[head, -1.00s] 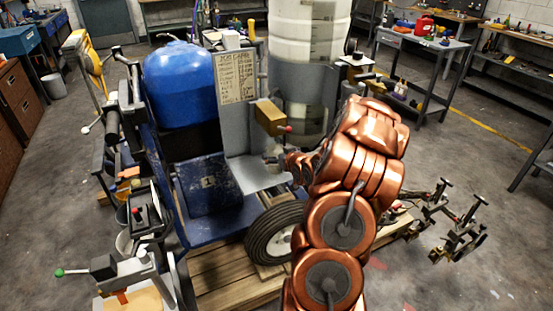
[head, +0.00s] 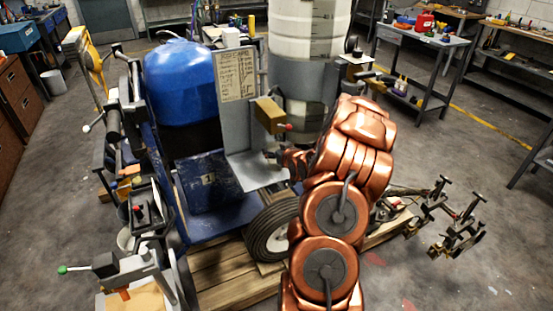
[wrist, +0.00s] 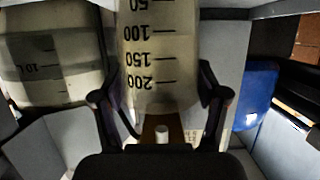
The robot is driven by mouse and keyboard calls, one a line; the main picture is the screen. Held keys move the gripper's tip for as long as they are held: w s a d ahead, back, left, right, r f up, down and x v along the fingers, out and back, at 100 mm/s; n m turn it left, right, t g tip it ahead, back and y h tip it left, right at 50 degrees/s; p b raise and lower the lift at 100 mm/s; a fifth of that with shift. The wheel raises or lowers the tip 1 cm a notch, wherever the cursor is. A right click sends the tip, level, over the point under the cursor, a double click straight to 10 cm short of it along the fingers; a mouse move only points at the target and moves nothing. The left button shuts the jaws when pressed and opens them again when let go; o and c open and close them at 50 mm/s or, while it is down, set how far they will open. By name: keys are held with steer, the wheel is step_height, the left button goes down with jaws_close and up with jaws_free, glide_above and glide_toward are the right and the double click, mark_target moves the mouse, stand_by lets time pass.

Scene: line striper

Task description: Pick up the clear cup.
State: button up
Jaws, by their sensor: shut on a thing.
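The clear cup (wrist: 160,60) fills the middle of the wrist view. It is translucent, with dark marks of 50, 100, 150 and 200 that appear upside down. My gripper (wrist: 161,97) has one finger on each side of the cup and is shut on it. In the head view, my gripper (head: 277,160) is by the grey metal bracket (head: 255,175) of the striper, mostly hidden behind my copper arm. I cannot make out the cup in the head view.
The striper carries a blue tank (head: 185,82), a large white marked tank (head: 305,40) and a yellow-brown box (head: 270,114) close above my gripper. A wheel (head: 272,230) stands below.

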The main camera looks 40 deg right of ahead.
steer(key=c, duration=0.7)
steer(key=shift+o, duration=0.2)
